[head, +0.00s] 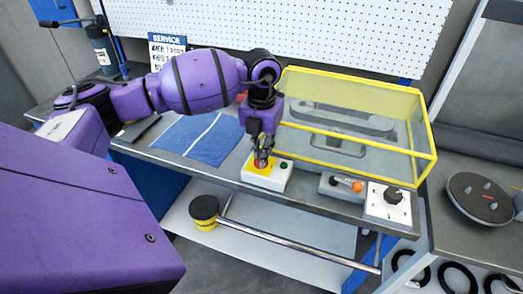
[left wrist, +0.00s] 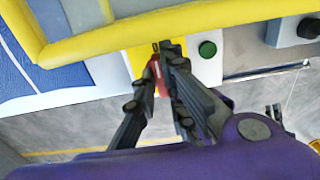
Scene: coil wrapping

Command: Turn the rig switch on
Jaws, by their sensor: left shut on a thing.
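A small white switch box (head: 264,182) stands at the front edge of the bench. It has a yellow plate (left wrist: 143,60) and a round green button (head: 283,165), which also shows in the left wrist view (left wrist: 207,49). A red switch handle (left wrist: 156,68) rises from the yellow plate. My left gripper (head: 262,158) reaches down over the box and its fingers are shut on the red handle. The fingers hide much of the handle, so I cannot tell its position clearly. My right gripper is not in view.
A yellow-framed clear guard (head: 428,140) stands behind and right of the box. A grey unit with an orange knob (head: 357,186) and a white box with a black dial (head: 394,195) sit to the right. A blue cloth (head: 195,138) lies left.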

